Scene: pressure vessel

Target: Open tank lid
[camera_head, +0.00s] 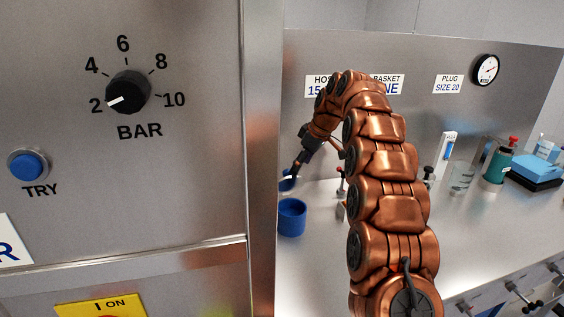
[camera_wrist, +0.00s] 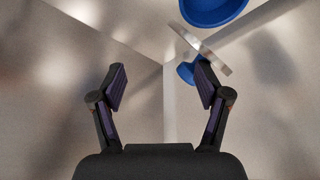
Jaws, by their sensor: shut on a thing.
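My gripper (camera_head: 299,165) reaches down at the left end of the bench, beside the metal panel. In the wrist view my gripper (camera_wrist: 162,84) has its two fingers well apart. The right fingertip meets a blue and grey piece (camera_wrist: 209,55), a tilted pale rim with a blue part beside it; the left finger's contact is unclear. That piece also shows in the head view (camera_head: 287,181), partly hidden by the panel edge. I cannot tell for sure that it is the tank lid. A blue round cup (camera_head: 292,217) stands below it; a blue rim shows in the wrist view (camera_wrist: 213,9).
The metal panel (camera_head: 190,200) with a BAR knob (camera_head: 128,92) and blue TRY button (camera_head: 27,166) blocks the left. A small red-topped valve (camera_head: 341,181) stands near my arm. A green bottle (camera_head: 497,164) and blue box (camera_head: 538,168) stand right.

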